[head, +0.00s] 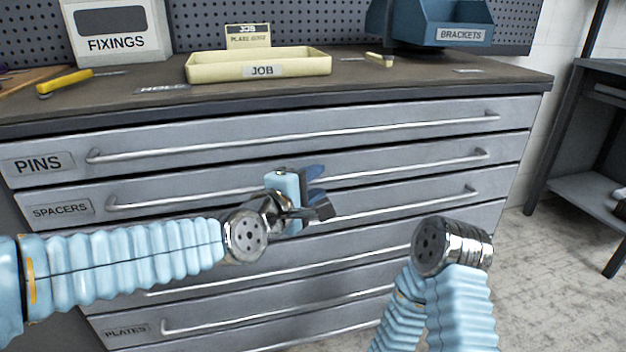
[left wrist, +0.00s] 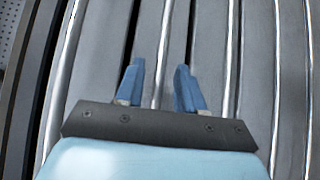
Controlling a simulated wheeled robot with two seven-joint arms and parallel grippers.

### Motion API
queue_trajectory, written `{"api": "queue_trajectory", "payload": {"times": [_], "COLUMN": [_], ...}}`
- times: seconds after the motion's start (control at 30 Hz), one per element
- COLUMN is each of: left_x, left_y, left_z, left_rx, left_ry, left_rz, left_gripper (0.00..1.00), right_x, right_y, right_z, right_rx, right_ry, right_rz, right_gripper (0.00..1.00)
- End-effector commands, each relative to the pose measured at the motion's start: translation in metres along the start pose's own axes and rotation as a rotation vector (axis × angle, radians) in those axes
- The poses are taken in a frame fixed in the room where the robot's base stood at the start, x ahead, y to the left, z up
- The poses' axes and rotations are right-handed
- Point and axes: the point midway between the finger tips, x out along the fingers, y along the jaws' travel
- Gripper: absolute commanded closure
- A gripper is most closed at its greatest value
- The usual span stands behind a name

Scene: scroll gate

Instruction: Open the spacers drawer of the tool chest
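The spacers drawer (head: 62,208) is the second from the top of the grey tool chest, below the one labelled PINS. Its front looks flush with its neighbours. Its long silver handle (head: 200,191) crosses the front and also shows in the left wrist view (left wrist: 161,45). My left gripper (head: 316,188) is in front of this handle, partly covering its middle. In the left wrist view its two blue fingers (left wrist: 160,72) are apart, with the handle running between them, and neither seems to press on it. My right arm shows at the lower right; its fingers are out of view.
The pins drawer (head: 38,163) is just above, and another handle (head: 440,197) runs close below. The plates drawer (head: 126,332) is lower down. On the worktop stand a yellow job tray (head: 205,72), a fixings box (head: 118,43) and a blue brackets bin (head: 462,36). Floor is clear at right.

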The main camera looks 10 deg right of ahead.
Motion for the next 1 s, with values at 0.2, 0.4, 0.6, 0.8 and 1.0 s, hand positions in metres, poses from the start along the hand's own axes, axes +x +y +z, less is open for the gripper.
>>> {"api": "queue_trajectory", "payload": {"times": [0.2,0.4,0.6,0.8,1.0], "left_x": [0.0024,0.0022,0.0021,0.002,0.002], "left_y": [0.0002,0.0001,0.0,-0.0002,-0.0012], "left_z": [-0.0005,-0.0005,-0.0004,-0.0004,-0.0002], "left_rx": [0.0,0.0,0.0,0.0,0.0], "left_ry": [0.001,0.001,0.001,0.001,0.0], "left_rz": [0.001,0.001,0.0,0.0,-0.001], "left_gripper": [0.62,0.8,1.0,1.0,1.0], "right_x": [-0.0002,-0.0002,-0.0002,-0.0002,0.0017], "right_y": [0.0,0.0,0.0,0.0,0.0005], "right_z": [0.0,0.0,0.0,0.0,0.0], "right_rx": [0.0,0.0,0.0,0.0,0.0], "right_ry": [0.0,0.0,0.0,0.0,0.0], "right_rz": [0.0,0.0,0.0,0.0,0.0], "right_gripper": [1.0,1.0,1.0,1.0,1.0]}}
